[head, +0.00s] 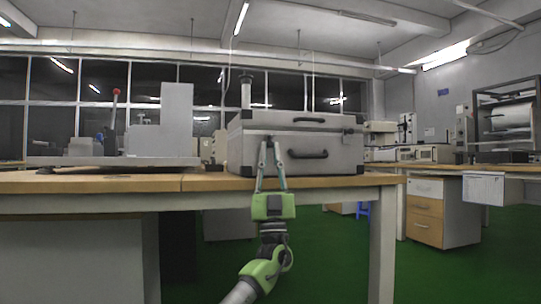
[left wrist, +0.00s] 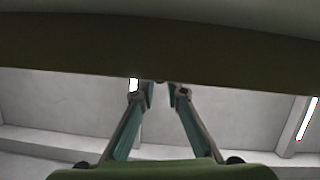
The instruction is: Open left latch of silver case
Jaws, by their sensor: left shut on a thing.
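The silver case (head: 335,142) stands closed on the wooden table, with dark corner pieces and a black handle (head: 308,154) on its front. My left gripper (head: 269,142) reaches up from below to the left part of the case's front. Its fingertips are at the left latch, which they mostly hide, and are shut on it. In the left wrist view the two fingers (left wrist: 166,91) lean towards each other, with a small dark piece between the tips. A right latch (head: 348,131) shows on the front. My right gripper is not in view.
The wooden table's front edge (head: 150,184) runs just below the case, close to my left gripper. A grey test machine (head: 160,130) with a flat base stands left of the case. A drawer cabinet (head: 443,211) stands at the right.

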